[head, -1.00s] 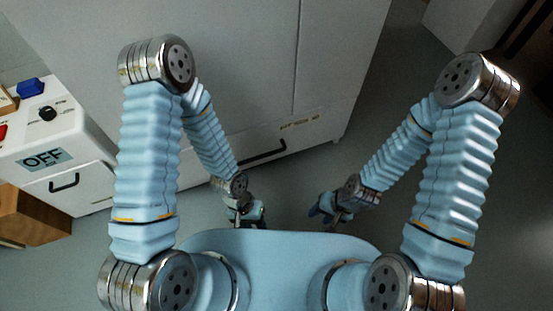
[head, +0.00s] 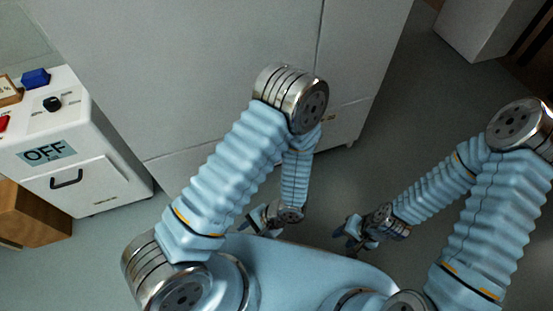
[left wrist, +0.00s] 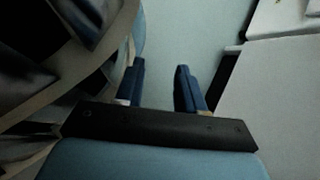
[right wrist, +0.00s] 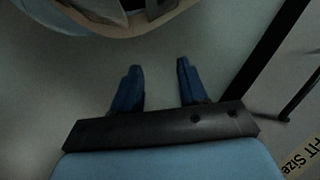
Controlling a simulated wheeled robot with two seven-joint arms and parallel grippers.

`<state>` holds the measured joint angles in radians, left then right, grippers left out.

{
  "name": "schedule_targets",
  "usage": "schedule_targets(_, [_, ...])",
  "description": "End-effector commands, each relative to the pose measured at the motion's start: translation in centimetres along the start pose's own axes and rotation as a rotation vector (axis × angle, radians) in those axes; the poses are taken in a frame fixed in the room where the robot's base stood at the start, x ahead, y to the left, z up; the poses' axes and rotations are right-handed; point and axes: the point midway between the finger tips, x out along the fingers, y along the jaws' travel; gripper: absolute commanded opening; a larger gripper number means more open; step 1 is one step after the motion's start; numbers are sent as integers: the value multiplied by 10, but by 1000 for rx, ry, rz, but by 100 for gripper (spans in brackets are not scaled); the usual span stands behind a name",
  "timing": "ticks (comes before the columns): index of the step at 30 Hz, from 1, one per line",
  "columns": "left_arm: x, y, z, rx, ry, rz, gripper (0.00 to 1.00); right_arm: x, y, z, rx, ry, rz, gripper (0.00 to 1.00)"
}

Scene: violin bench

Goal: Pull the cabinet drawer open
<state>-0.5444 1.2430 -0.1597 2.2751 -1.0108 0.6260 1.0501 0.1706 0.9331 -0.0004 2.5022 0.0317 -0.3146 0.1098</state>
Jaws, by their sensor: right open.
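The large grey cabinet (head: 215,65) stands ahead in the head view. Its low drawer front (head: 345,122) looks flush with the body; my left arm covers most of it, including the handle. In the right wrist view a dark bar handle (right wrist: 300,97) shows at the right edge, beside a printed label (right wrist: 301,156). My left gripper (head: 260,218) is low in front of the cabinet, apart from it; its fingers (left wrist: 160,85) are spread and empty. My right gripper (head: 347,232) is open and empty, to the right of the left one and clear of the handle.
A white unit (head: 100,150) marked OFF, with its own dark handle (head: 66,179), a knob and a blue block (head: 36,78) on top, stands at left. A brown wooden box (head: 35,215) is beside it. Grey floor (head: 400,130) is free right of the cabinet.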

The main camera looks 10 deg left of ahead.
Motion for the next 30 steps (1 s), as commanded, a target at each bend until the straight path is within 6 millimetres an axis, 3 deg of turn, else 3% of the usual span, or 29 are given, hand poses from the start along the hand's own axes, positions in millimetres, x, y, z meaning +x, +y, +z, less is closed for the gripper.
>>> schedule_targets(2, [5,-14,-17,16,34,-185,38,12,3,-4,-22,9,-4,43])
schedule_targets(5, [-5,-36,-46,13,134,-450,38,23,6,-8,-54,21,-8,43])
schedule_targets(8, [-33,-49,-85,-8,318,-719,38,34,8,-12,-90,33,-13,43])
schedule_targets(12, [-84,-44,-128,-45,621,-978,38,43,10,-17,-132,49,-18,43])
schedule_targets(17, [-108,-42,-144,-66,760,-1056,38,44,9,-18,-149,55,-20,43])
schedule_targets(23, [-99,-68,-160,-69,758,-1054,38,44,9,-18,-148,54,-20,43])
schedule_targets(30, [-83,-114,-190,-69,756,-1054,38,48,10,-18,-148,53,-20,43])
